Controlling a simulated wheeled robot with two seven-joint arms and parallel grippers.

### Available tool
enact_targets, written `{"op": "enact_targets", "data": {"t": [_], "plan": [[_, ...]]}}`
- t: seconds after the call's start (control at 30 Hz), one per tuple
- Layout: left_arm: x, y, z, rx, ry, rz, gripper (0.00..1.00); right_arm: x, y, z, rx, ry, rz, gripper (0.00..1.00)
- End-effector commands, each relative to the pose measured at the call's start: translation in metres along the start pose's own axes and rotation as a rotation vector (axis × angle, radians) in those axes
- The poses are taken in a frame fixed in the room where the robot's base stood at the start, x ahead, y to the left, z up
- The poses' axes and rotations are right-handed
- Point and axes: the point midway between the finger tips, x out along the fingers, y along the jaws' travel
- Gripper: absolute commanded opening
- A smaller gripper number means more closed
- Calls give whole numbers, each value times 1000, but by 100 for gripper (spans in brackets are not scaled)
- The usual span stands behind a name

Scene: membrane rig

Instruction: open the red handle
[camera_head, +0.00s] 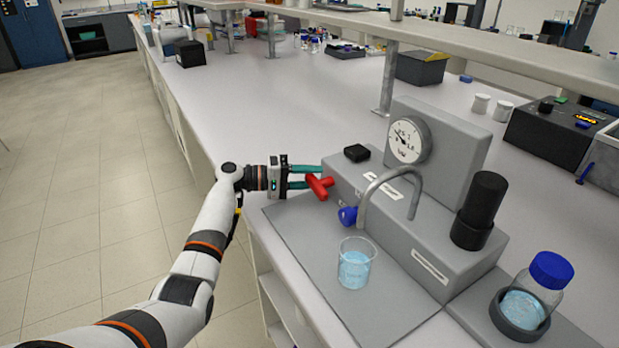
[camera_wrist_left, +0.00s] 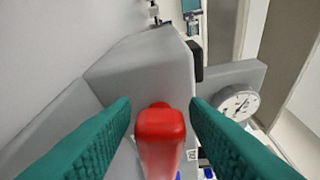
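The red handle (camera_head: 319,186) is a T-shaped red piece on the left end of the grey rig box (camera_head: 345,182). In the left wrist view the red handle (camera_wrist_left: 160,140) stands between the two green fingers. My left gripper (camera_head: 306,177) comes in from the left and is open, with its fingertips at the handle; it also shows in the left wrist view (camera_wrist_left: 160,118). Gaps show on both sides of the handle there, so the fingers look apart from it. My right gripper is not in view.
A blue handle (camera_head: 348,215) and a curved grey spout (camera_head: 390,177) sit right of the red handle. A beaker of blue liquid (camera_head: 355,264) stands in front. A gauge (camera_head: 408,140), a black cylinder (camera_head: 479,210) and a blue-capped bottle (camera_head: 537,290) are further right.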

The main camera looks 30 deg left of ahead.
Motion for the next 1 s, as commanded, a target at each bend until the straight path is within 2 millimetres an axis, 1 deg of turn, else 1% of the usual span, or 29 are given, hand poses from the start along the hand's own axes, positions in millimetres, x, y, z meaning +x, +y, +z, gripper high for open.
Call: {"op": "enact_targets", "data": {"t": [0.3,0.37,0.43,0.57,0.8,0.9,1.0], "plan": [[-1,0,0,1,1,0,47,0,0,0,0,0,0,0],[-4,1,0,1,1,0,47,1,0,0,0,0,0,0],[-11,2,0,2,-1,1,47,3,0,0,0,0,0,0],[-34,3,0,2,-1,3,47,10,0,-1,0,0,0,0],[-85,3,0,2,-2,2,47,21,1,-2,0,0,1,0],[-101,2,0,2,-1,2,47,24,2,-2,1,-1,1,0],[-113,2,0,1,0,2,47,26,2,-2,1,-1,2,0]]}}
